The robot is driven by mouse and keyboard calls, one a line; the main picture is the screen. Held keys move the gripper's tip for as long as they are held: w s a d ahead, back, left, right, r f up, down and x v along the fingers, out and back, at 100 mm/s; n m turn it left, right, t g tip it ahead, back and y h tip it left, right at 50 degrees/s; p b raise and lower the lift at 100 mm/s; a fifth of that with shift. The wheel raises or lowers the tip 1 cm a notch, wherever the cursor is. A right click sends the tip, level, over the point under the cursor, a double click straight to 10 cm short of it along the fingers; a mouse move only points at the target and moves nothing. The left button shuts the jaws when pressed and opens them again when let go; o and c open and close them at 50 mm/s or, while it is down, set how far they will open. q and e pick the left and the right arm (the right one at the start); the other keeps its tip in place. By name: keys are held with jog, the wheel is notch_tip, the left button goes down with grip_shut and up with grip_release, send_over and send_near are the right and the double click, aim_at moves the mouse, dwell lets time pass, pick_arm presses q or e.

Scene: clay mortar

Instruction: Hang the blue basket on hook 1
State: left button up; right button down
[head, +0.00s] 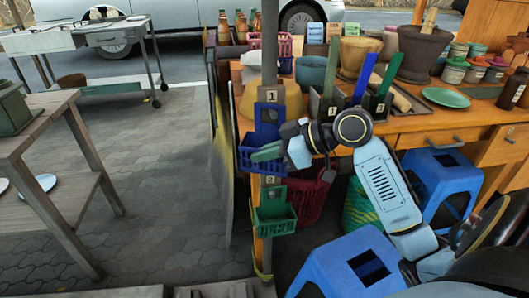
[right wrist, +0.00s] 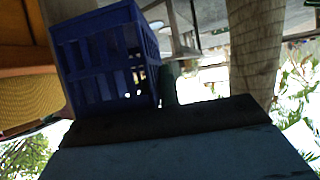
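The blue basket (head: 250,160) is at the wooden post, its tall back plate (head: 267,118) upright just below the label "1" (head: 271,95). Hook 1 itself is hidden, so I cannot tell whether the plate hangs on it. My right gripper (head: 267,152) reaches in from the right, its greenish fingers at the basket's upper front. In the right wrist view the basket (right wrist: 103,60) is close ahead, with one dark finger (right wrist: 169,84) beside its wall. The other finger is hidden, so I cannot tell whether they grip. My left gripper is not in view.
A green basket (head: 273,222) is on the post below, by label "2". A dark red basket (head: 312,197) is behind it. The wooden counter (head: 430,122) with pots and jars stands right, blue stools (head: 350,262) below. Paved floor (head: 165,205) is open left of the post.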

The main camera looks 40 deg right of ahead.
jog(key=c, duration=2.1)
grip_release()
jog(key=shift+w+d, duration=0.3)
jog(key=shift+d, duration=0.2)
jog(key=o, duration=0.5)
jog(key=shift+w+d+f, duration=0.1)
jog(key=shift+w+f, duration=0.05)
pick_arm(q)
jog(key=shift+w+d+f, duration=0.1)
pick_arm(e)
jog(key=shift+o, duration=0.2)
